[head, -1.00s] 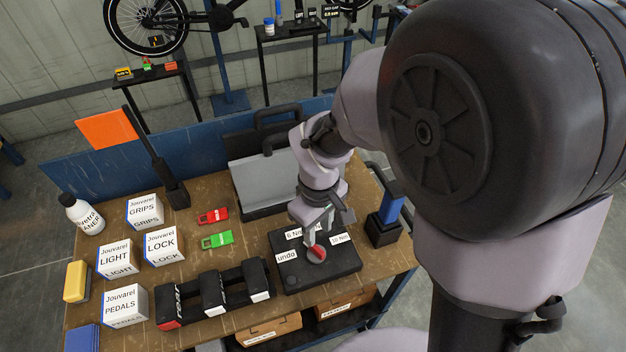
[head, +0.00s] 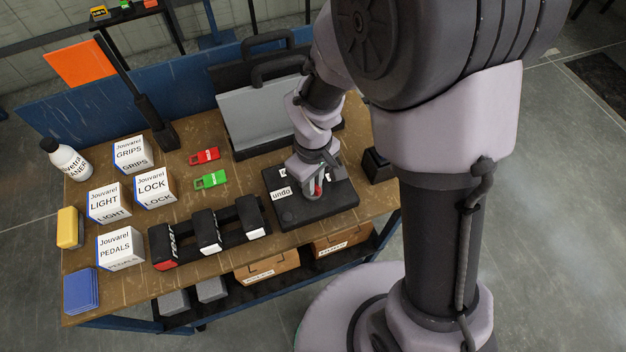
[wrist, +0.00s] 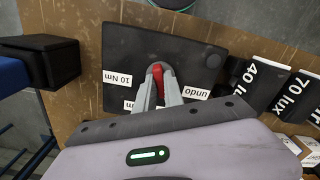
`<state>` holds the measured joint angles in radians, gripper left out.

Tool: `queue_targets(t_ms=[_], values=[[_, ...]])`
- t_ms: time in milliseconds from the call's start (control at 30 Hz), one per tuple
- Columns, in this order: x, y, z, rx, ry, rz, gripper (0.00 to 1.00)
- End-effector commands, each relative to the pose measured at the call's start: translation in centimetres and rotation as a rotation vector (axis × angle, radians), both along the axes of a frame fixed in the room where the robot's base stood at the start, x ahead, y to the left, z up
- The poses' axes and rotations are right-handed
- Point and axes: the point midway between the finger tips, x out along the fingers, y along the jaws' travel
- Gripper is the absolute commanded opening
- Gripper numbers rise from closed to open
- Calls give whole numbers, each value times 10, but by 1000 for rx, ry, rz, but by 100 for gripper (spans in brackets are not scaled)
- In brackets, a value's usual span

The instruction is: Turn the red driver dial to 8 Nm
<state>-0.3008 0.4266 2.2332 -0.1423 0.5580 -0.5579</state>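The red driver dial (wrist: 158,74) sits on a black box (wrist: 128,45) on the workbench. In the wrist view my gripper (wrist: 159,90) has one finger on each side of the dial's red grip, close against it. In the head view my gripper (head: 315,183) stands over the box and hides most of the dial; only a little red shows. The wrist view shows a "10 Nm" label (wrist: 125,79) left of the dial and an "undo" label (wrist: 196,93) to its right. Other labels are partly hidden by my gripper. I cannot read the dial's setting.
The wooden bench (head: 200,245) holds white boxes, a black rack (head: 207,230) left of the dial box, and red and green clips (head: 210,180). An open grey case (head: 262,118) stands behind. A black holder (head: 378,165) stands close on the right.

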Motion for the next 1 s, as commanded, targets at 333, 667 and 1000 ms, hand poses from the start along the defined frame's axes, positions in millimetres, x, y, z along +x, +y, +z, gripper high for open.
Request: queue_targets(t_ms=[333,667,1000], values=[[0,0,0,0,0,-33,0],[0,0,-1,0,0,-249,0],[-1,1,-2,0,0,-551,0]])
